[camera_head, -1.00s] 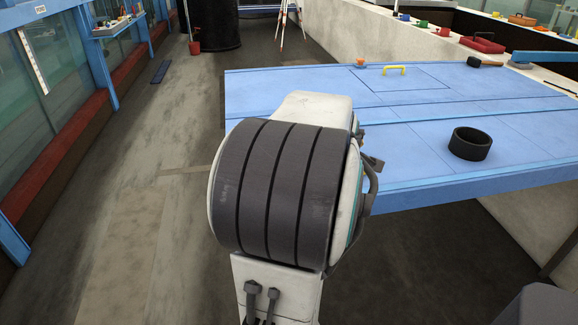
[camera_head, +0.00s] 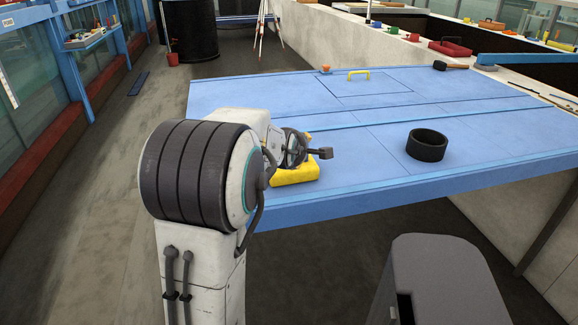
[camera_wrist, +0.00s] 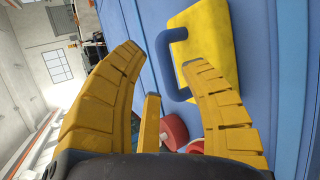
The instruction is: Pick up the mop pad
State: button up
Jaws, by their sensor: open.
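The mop pad appears to be the yellow flat block (camera_wrist: 212,35) with a dark blue loop handle (camera_wrist: 168,60), on the blue surface in the wrist view. The handle lies just beyond the fingertips, nearer the right finger, which overlaps part of the block. In the head view a yellow block (camera_head: 297,175), likely the same pad, shows on the table beside my arm. My arm hides part of it and most of my gripper there.
The blue table (camera_head: 350,195) holds a black ring (camera_head: 427,145) to the right and a yellow handle (camera_head: 358,74) at the back. A red cylinder (camera_wrist: 174,131) shows beyond my fingers in the wrist view. A grey box (camera_head: 440,280) stands at the front right.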

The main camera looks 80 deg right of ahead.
jog(key=shift+w+d+f+p, duration=0.1)
jog(key=shift+d+f+p, duration=0.2)
jog(key=shift+d+p, duration=0.55)
jog(key=shift+x, duration=1.75)
jog(key=shift+w+a+f, duration=0.1)
jog(key=shift+f, duration=0.05)
grip_shut()
